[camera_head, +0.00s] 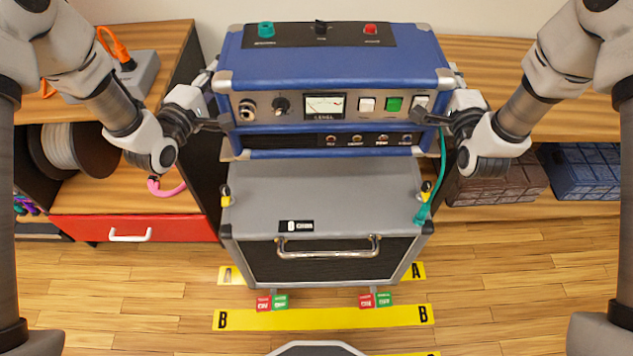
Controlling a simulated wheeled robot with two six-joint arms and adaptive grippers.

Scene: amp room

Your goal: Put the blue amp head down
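The blue amp head (335,60) is in the middle of the head view, with silver corners, a meter and several switches on its front. It is level and sits at the back of the top of the grey speaker cabinet (320,190); I cannot tell whether it rests there or is slightly above. My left gripper (218,123) is at its left side, with a dark finger reaching to its front edge. My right gripper (434,118) is at its right side in the same way. The far fingers are hidden, so their grip is unclear.
A green cable (441,160) hangs at the cabinet's right. Yellow floor strips marked A and B (320,318) lie before it, with small red and green tags. A shelf with a red drawer (130,229) and cable spool stands left; brown (500,182) and blue crates stand right.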

